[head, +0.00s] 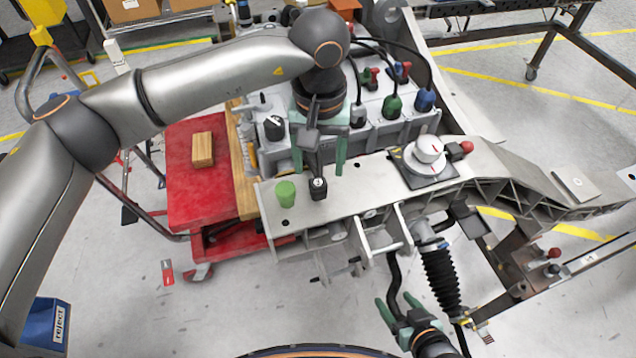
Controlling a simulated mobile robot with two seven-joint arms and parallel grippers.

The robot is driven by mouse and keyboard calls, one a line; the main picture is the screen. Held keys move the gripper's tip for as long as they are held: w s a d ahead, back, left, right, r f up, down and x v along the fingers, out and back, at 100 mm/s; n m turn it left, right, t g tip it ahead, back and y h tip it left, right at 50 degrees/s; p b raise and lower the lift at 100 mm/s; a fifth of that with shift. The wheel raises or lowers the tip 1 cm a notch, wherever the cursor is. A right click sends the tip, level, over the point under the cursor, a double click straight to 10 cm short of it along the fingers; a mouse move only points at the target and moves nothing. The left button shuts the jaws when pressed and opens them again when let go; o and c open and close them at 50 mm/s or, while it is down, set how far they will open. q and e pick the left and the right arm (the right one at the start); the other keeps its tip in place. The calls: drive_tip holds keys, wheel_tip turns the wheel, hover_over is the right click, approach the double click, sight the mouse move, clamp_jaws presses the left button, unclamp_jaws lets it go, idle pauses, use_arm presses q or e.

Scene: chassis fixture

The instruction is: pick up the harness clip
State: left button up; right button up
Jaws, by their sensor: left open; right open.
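A small black piece with a pale round mark (318,188), which looks like the harness clip, sits on the flat grey chassis beam (362,192). My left gripper (319,170) points down over the beam, its green fingers apart, just behind the black piece in the picture. I see nothing held between them; whether they touch anything is not clear. My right gripper (397,306) is low at the bottom right, below the front edge of the beam, with its green fingers apart and empty.
A green cylinder (285,194) stands left of the black piece. A white round part (428,152) on a dark plate sits further right on the beam. Behind are a grey housing with cable plugs (392,106) and a red cart (190,190) with a wooden block (202,149).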

sight(318, 182)
use_arm(q)
drive_tip(key=shift+w+a+f+p, duration=0.1)
drive_tip(key=shift+f+p, duration=0.25)
drive_tip(key=shift+f, duration=1.3)
drive_tip(key=shift+w+f+p, duration=0.1)
drive_tip(key=shift+f+p, duration=0.2)
drive_tip(key=shift+f, duration=1.35)
clamp_jaws()
